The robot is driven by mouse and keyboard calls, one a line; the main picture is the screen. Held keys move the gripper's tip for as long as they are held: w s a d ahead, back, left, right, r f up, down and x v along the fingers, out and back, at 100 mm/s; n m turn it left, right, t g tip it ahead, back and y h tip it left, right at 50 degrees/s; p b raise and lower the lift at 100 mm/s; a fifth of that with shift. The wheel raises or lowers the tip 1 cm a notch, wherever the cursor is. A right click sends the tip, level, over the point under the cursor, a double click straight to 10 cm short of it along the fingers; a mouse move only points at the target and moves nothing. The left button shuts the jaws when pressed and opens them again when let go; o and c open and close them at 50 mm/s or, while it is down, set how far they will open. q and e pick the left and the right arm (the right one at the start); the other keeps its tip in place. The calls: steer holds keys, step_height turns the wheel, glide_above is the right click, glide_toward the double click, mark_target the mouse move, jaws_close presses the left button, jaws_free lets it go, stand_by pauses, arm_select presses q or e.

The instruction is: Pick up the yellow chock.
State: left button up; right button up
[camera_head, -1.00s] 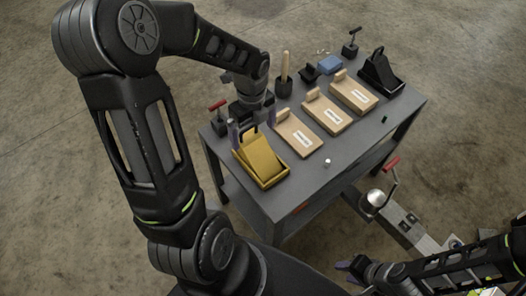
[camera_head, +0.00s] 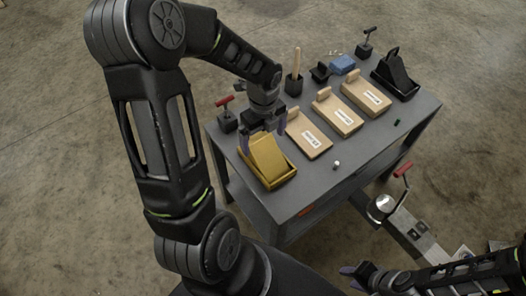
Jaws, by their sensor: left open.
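The yellow chock (camera_head: 267,152) is a wedge sitting in a yellow tray (camera_head: 283,180) at the near left part of the dark grey table. My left gripper (camera_head: 264,136) points down at the upper, back end of the chock. Its jaws are open, with one finger on the left and one on the right of that end. The chock's handle is hidden by the gripper, and I cannot tell if the fingers touch it. My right gripper (camera_head: 354,273) is low, in front of the table, away from the chock; its opening is unclear.
Several wooden boards with labels, one a middle board (camera_head: 338,113), lie right of the chock. A black chock (camera_head: 397,75) stands at the far right. A red-handled tool (camera_head: 226,115) stands left of my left gripper. A trailer coupling (camera_head: 383,206) is beside the table.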

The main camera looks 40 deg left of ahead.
mark_target(263, 144)
arm_select(q)
steer(key=shift+a+f, duration=0.1)
steer(key=shift+f, duration=2.5)
steer(key=shift+c, duration=0.4)
steer(key=c, duration=2)
steer(key=shift+r, duration=0.1)
steer(key=shift+c, duration=0.2)
step_height(263, 144, up, 10)
steer(key=shift+p, duration=0.35)
